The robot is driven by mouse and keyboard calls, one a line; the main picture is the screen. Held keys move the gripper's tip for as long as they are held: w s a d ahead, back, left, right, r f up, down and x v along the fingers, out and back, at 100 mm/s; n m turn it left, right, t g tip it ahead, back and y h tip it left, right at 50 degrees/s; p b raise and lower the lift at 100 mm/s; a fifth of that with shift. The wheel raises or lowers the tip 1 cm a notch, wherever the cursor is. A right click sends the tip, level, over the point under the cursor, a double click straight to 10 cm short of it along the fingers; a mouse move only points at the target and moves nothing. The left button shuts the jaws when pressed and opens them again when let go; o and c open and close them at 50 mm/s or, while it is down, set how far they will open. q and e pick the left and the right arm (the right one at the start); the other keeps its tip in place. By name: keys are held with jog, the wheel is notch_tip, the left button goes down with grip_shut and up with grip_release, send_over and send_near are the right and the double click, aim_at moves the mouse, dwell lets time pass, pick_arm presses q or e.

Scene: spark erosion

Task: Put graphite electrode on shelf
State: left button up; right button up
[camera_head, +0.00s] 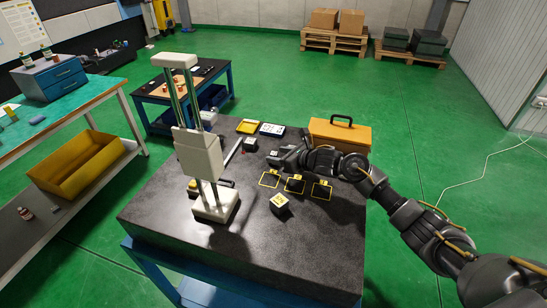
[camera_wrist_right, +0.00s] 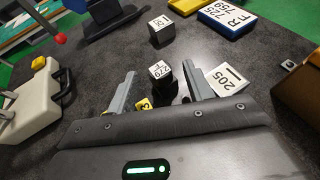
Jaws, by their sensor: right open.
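A small dark block with a white label on top (camera_wrist_right: 160,70), which looks like a graphite electrode, stands between the fingertips of my right gripper (camera_wrist_right: 160,84) in the right wrist view. The fingers are apart, one on each side of it, and I see no clear grip. In the head view my right gripper (camera_head: 282,157) is low over the dark table (camera_head: 165,205), and the block there is hard to make out. A second labelled block (camera_wrist_right: 161,28) stands farther off, also in the head view (camera_head: 250,144). I cannot tell which shelf is meant. My left gripper is out of view.
A white column stand (camera_head: 200,158) rises left of the gripper. An orange toolbox (camera_head: 341,136) stands behind my right wrist. A bench with a lower shelf (camera_head: 66,222) and yellow bin (camera_head: 82,187) is left.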

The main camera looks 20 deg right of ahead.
jog(key=shift+f+p+x, duration=0.2)
jog(key=shift+p+x, duration=1)
jog(key=shift+x, duration=1.3)
jog(key=shift+s+d, duration=0.1)
jog(key=c, duration=0.9)
